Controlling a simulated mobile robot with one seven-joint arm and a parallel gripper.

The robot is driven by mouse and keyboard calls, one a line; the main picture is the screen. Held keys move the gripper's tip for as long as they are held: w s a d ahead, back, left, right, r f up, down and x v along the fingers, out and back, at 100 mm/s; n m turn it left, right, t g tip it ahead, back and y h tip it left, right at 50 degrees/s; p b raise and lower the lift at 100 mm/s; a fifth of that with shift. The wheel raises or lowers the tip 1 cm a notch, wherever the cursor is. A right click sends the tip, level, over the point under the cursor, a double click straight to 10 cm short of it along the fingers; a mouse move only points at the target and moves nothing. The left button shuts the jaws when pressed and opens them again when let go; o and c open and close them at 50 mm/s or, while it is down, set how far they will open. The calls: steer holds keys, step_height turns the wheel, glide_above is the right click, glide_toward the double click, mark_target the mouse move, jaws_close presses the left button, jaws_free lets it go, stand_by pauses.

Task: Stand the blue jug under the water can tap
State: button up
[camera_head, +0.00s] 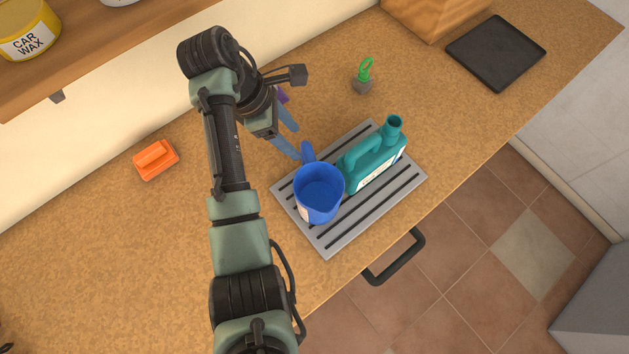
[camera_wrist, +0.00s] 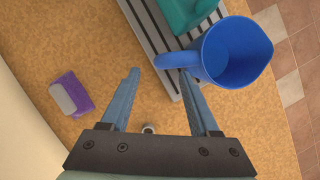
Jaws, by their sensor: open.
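The blue jug (camera_head: 318,197) stands upright on the grey slotted tray (camera_head: 329,247), its open top facing up. Its handle (camera_head: 307,152) points toward my gripper (camera_head: 297,142). In the wrist view, the jug (camera_wrist: 237,55) is at the upper right and its handle reaches left to near the tip of the right finger. My gripper (camera_wrist: 160,76) is open and empty, its fingers pointing at the handle side of the jug. I cannot tell whether a finger touches the handle. No water can or tap shows in either view.
A teal bottle (camera_head: 375,166) stands on the tray close beside the jug. A purple-and-grey item (camera_wrist: 70,95) lies left of my fingers. An orange block (camera_head: 155,161), a small green-topped pot (camera_head: 363,78) and a dark slab (camera_head: 495,52) are on the counter. The counter's front edge is near the tray.

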mark_target(314, 183)
steer(key=shift+x, duration=3.9)
jaws_close()
